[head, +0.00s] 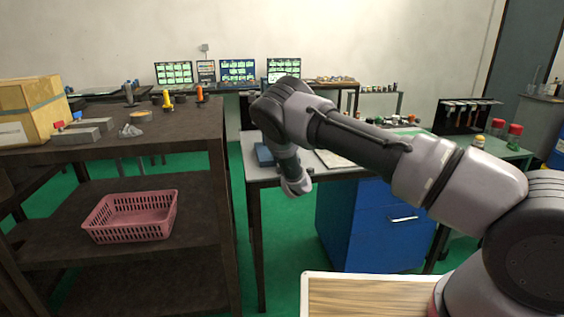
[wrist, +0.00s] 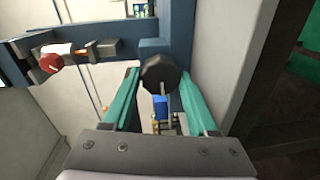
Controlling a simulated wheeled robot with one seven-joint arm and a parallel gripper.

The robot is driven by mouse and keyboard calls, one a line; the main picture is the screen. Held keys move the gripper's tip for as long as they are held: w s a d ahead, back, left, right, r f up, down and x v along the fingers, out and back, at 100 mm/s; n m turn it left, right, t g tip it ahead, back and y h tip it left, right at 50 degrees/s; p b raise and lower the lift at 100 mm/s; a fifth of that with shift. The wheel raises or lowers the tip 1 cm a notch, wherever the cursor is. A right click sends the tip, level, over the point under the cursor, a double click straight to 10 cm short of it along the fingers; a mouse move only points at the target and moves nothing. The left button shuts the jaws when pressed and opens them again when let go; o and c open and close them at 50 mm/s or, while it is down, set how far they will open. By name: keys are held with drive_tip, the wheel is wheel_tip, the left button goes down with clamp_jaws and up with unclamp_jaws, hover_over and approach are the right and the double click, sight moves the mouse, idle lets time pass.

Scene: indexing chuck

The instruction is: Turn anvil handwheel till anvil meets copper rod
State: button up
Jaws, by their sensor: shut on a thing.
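In the wrist view my gripper (wrist: 158,74) has its two teal fingers on either side of a dark, many-sided handwheel (wrist: 160,72) and is shut on it. The handwheel sits beside a blue frame (wrist: 110,17). On the frame's left part are a white and red round piece (wrist: 52,62), a short orange-copper piece that looks like the copper rod (wrist: 82,51), and a grey block (wrist: 102,48) close to its right end. I cannot tell whether a gap lies between rod and block. In the head view my fingers do not show.
A brown shelf (head: 185,138) with a pink basket (head: 130,216) stands at the left. A light-topped table (head: 251,147) is behind my arm, with a blue cabinet (head: 368,225) under it. A wooden-topped surface (head: 365,297) is in front. Green floor shows between the furniture.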

drive_tip(key=n, duration=0.5)
drive_tip(key=shift+a+f+h, duration=0.1)
drive_tip(key=shift+f+h, duration=0.15)
drive_tip(key=shift+h, duration=0.05)
drive_tip(key=shift+s, duration=0.1)
idle(0.3)
drive_tip(key=o, duration=1.4)
drive_tip(key=shift+c, duration=0.2)
